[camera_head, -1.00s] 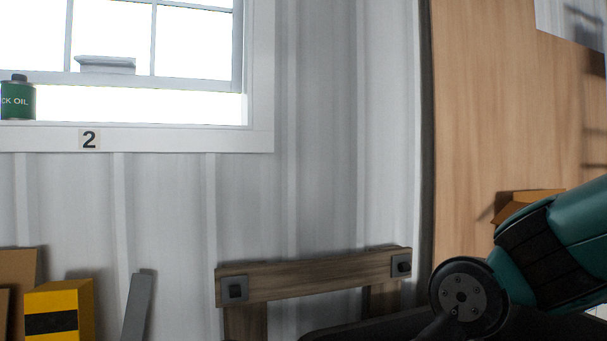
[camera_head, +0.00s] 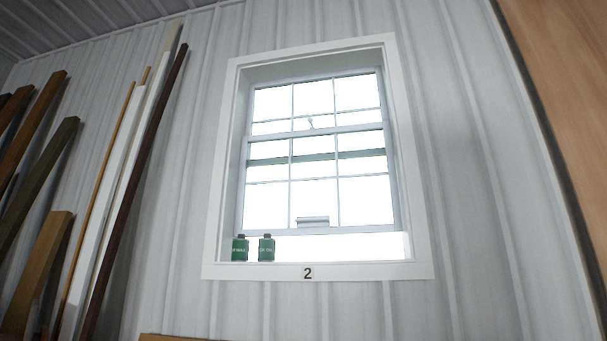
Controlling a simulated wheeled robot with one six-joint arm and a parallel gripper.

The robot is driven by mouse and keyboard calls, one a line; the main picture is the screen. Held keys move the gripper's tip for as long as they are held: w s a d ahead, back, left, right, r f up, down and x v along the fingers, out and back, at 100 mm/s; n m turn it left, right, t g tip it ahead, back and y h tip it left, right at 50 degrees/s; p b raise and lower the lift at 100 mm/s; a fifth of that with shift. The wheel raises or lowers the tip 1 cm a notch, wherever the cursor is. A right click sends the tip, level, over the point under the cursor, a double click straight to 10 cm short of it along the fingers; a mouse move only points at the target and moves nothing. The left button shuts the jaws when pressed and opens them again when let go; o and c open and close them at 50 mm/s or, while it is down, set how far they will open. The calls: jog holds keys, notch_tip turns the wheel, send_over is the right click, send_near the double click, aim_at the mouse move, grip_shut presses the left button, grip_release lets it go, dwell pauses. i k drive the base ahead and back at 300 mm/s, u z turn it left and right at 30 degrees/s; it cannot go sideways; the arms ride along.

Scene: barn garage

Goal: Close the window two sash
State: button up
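The window (camera_head: 407,165) is set in a white frame in the wall, with a plate marked "2" (camera_head: 308,273) on the sill face. Its lower sash (camera_head: 338,179) has several panes and is raised a little; a bright gap shows between its bottom rail and the sill. A grey lift handle (camera_head: 312,221) sits on the bottom rail. A small latch (camera_head: 311,123) shows near the meeting rail. Two green cans (camera_head: 240,249) (camera_head: 266,248) stand on the sill at the left, by the gap. My gripper is not in view.
Several long boards and poles (camera_head: 124,180) lean on the wall at the left. The ribbed white wall (camera_head: 470,230) is bare right of the window. A wooden panel (camera_head: 566,80) stands at the far right. The sill's right half is clear.

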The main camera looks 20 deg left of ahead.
aim_at(320, 225)
jog(key=u, duration=0.95)
jog(key=i, duration=0.75)
jog(key=z, duration=0.3)
